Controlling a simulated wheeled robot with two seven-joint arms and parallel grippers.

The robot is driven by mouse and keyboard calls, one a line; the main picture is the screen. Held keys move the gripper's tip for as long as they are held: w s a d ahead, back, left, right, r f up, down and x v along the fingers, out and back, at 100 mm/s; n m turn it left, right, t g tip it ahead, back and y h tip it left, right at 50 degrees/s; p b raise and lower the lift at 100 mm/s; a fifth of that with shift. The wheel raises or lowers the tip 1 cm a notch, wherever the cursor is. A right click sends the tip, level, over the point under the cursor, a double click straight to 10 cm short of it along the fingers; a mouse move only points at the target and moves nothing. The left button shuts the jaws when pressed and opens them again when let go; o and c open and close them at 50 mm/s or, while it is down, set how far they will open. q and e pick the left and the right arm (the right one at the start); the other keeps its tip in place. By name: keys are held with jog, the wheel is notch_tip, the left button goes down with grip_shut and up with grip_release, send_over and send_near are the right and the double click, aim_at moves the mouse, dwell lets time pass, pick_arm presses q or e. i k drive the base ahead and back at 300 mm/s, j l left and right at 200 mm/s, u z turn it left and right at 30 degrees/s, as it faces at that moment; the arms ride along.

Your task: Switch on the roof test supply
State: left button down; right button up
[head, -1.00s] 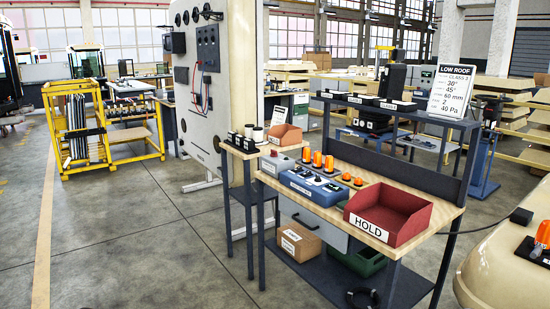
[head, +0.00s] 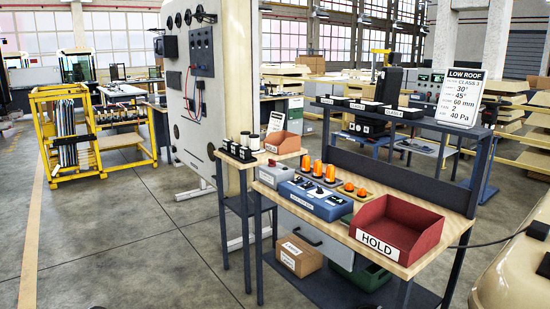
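No gripper of mine is in the head view. A blue box (head: 315,203) with dark switches or sockets on top and a white label on its front stands on the wooden-topped bench (head: 407,268). The label is too small to read, so I cannot tell whether this is the roof test supply. A smaller grey box (head: 271,177) stands left of it. Behind the blue box are upright amber beacons (head: 317,167) and low amber domes (head: 349,186). A cream roof-like shell (head: 512,268) with dark fittings is at the right edge. A dark cable runs between bench and shell.
A red HOLD bin (head: 402,229) fills the bench's right end. A side stand (head: 243,156) with dark cylinders and another red bin adjoins the bench. A tall cream panel (head: 232,90) stands behind, and a yellow rack (head: 62,150) is at left. The floor (head: 150,240) at front left is clear.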

aim_at(272, 163)
jog(key=i+j+z, duration=0.2)
jog(key=i+j, duration=0.15)
jog(key=i, duration=0.2)
jog(key=i+j+z, duration=0.2)
jog(key=i+j, duration=0.25)
jog(key=i+j+z, duration=0.2)
jog(key=i+j, duration=0.3)
jog(key=i+j+z, duration=0.2)
jog(key=i+j, duration=0.35)
jog(key=i+j+z, duration=0.2)
jog(key=i+j, duration=0.2)
jog(key=j, duration=0.3)
